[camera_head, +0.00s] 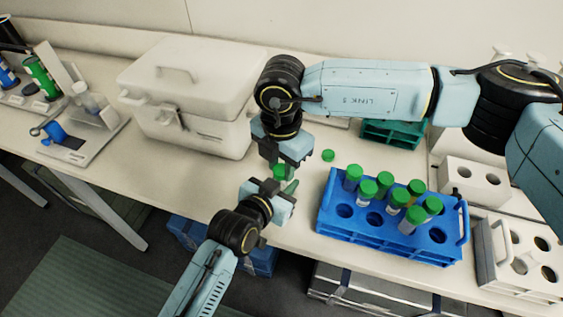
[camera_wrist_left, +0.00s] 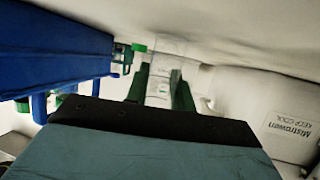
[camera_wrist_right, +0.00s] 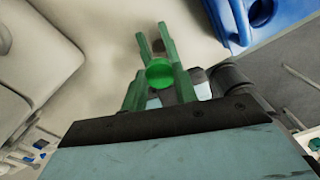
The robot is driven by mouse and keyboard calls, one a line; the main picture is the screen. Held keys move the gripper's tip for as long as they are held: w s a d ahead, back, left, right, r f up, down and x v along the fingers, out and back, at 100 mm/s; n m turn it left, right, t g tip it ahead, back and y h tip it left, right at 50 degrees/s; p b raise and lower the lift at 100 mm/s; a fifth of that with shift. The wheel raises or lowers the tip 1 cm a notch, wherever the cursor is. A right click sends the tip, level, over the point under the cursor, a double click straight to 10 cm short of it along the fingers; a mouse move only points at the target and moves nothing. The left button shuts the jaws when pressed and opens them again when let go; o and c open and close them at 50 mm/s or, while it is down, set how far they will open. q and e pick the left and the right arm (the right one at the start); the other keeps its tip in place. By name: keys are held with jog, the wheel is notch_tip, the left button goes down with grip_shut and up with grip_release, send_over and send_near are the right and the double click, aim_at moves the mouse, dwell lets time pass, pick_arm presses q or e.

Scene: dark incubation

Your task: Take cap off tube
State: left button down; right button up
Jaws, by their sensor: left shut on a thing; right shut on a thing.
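My right gripper (camera_head: 281,167) comes down from above, shut on a green cap (camera_wrist_right: 160,73), which shows between its green fingers in the right wrist view. The cap also shows in the head view (camera_head: 279,172). My left gripper (camera_head: 288,188) is just below and in front of it, shut on a clear tube (camera_wrist_left: 161,80) seen between its fingers in the left wrist view. The two grippers are very close together over the table's front part. Whether the cap still touches the tube I cannot tell, as the fingers hide the joint.
Another green cap (camera_head: 328,155) lies on the table. A blue rack (camera_head: 390,245) with several green-capped tubes stands to the right. A white cool box (camera_head: 190,90) stands at the back left. White holders (camera_head: 470,185) are at the far right.

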jog(key=n, duration=0.6)
jog(key=shift+n, duration=0.4)
jog(key=o, duration=1.1)
jog(key=shift+c, duration=0.2)
jog(key=shift+r, duration=0.1)
